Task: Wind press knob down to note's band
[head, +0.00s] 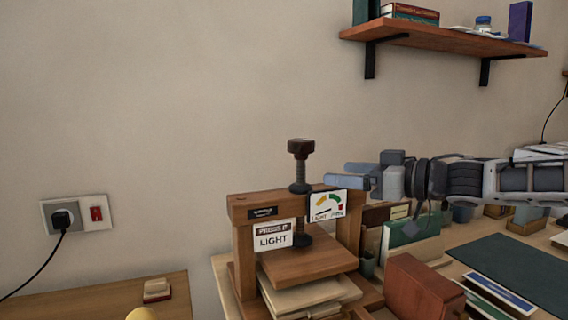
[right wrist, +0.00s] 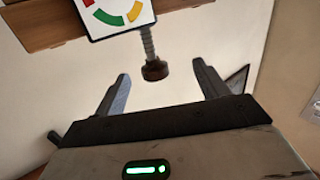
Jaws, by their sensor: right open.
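The wooden book press (head: 320,262) stands at the centre of the head view. Its dark knob (head: 301,147) tops an upright threaded screw that passes through the crossbeam; a pressing foot shows below. The note (head: 273,237) on the press front reads "LIGHT". A gauge card (head: 327,204) has coloured bands from LIGHT at left to another word at right; its pointer is too small to read surely. My right gripper (head: 347,179) is open and empty, right of the screw and lower than the knob. In the right wrist view the knob (right wrist: 155,70) appears between the spread fingers, untouched. My left gripper is not visible.
Boards or books (head: 310,294) lie under the press's wooden platen. Upright books (head: 412,235) and a reddish-brown block (head: 423,287) stand right of it. A wall shelf (head: 440,34) hangs above right. The wall space around the knob is clear.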

